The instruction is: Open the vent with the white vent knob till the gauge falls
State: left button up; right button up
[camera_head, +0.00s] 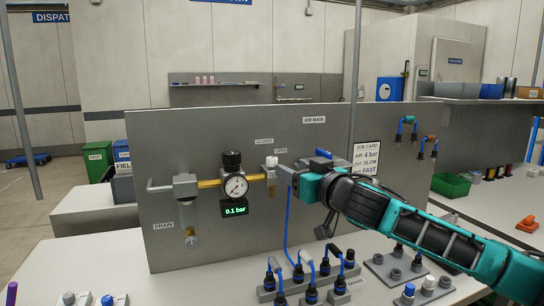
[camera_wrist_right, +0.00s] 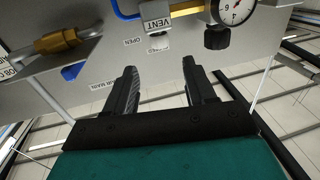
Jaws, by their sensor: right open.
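The white vent knob (camera_head: 272,161) sits on top of a small valve on the brass pipe, between the CLOSED and OPEN labels. The round gauge (camera_head: 235,186) is left of it, and the green readout (camera_head: 235,209) under it shows 0.1 bar. My right gripper (camera_head: 288,171) comes in from the right, just beside the knob. In the right wrist view the gripper (camera_wrist_right: 160,78) is open and empty. The VENT tag (camera_wrist_right: 157,24) and the pale knob (camera_wrist_right: 158,44) lie ahead, between the line of the fingers and apart from them. My left gripper is out of view.
The grey panel (camera_head: 190,140) stands on the table behind the pipework. A filter with a clear bowl (camera_head: 188,215) hangs left of the gauge. A block of hose connectors (camera_head: 310,285) stands in front, with a blue hose (camera_head: 288,220) rising from it. My right arm covers the panel's right part.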

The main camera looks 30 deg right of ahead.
aim_at(275, 159)
jog(key=w, duration=0.3)
jog(key=w+p, duration=0.1)
jog(key=w, duration=0.2)
jog(key=w+p, duration=0.1)
jog(key=w, duration=0.2)
jog(key=shift+d+r, duration=0.15)
jog(key=shift+d, duration=0.1)
jog(key=shift+w+p, duration=0.35)
jog(key=shift+w, duration=0.5)
jog(key=shift+c, duration=0.4)
jog(key=c, duration=0.8)
jog(key=shift+a+f+m+g+h+b, duration=0.1)
jog(key=shift+f+m+g+h+b, duration=0.1)
jog(key=shift+m+h+b, duration=0.5)
jog(key=shift+f+m+g+h+b, duration=0.15)
jog(key=shift+m+h+b, duration=0.2)
jog(key=shift+h, duration=0.65)
jog(key=shift+c, duration=0.2)
jog(key=shift+r+m+g+h+b, duration=0.1)
jog(key=shift+m+g+h+b, duration=0.55)
jog(key=shift+m+h, duration=0.5)
jog(key=shift+r+m+g+h+b, duration=0.1)
jog(key=shift+m+g+h+b, duration=0.5)
jog(key=shift+h, duration=0.95)
jog(key=o, duration=0.9)
